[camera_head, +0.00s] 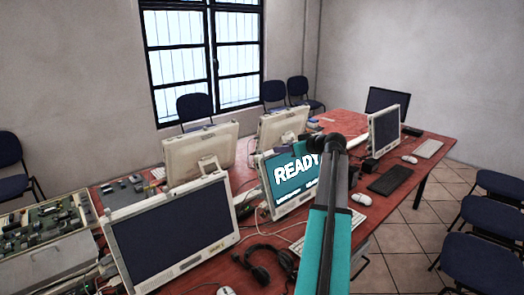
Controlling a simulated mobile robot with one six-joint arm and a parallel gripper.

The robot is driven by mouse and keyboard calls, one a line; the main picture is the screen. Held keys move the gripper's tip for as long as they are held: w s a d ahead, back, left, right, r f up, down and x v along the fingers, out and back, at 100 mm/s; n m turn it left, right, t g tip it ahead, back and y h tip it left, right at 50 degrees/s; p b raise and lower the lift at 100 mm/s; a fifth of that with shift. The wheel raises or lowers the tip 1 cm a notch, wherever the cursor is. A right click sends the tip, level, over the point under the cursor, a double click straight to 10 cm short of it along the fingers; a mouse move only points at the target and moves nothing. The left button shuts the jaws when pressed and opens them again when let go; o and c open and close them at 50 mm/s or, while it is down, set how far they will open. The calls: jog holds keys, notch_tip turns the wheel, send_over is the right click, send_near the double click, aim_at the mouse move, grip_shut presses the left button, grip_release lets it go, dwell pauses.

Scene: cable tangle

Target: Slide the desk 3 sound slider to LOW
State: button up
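A monitor (291,181) with a teal screen reading READY stands near the middle of the red desk (345,122). Smaller text low on its screen is too small to read. No sound slider and no desk number can be made out. My teal and black arm rises from the bottom of the view and covers the right edge of this monitor and part of the desk behind it. I cannot make out my gripper's fingers; the far end of the arm is hidden behind its dark joint.
A dark-screened monitor (172,228) stands front left beside opened electronics (45,225). A black keyboard (390,179) and white mouse (361,199) lie right of my arm. Blue chairs (482,262) stand at right; tiled floor (395,240) shows between.

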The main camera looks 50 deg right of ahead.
aim_at(263, 154)
jog(key=shift+w, duration=0.15)
jog(key=p+x, duration=0.4)
jog(key=x, duration=0.8)
jog(key=shift+r, duration=0.1)
jog(key=shift+x, duration=0.8)
grip_shut()
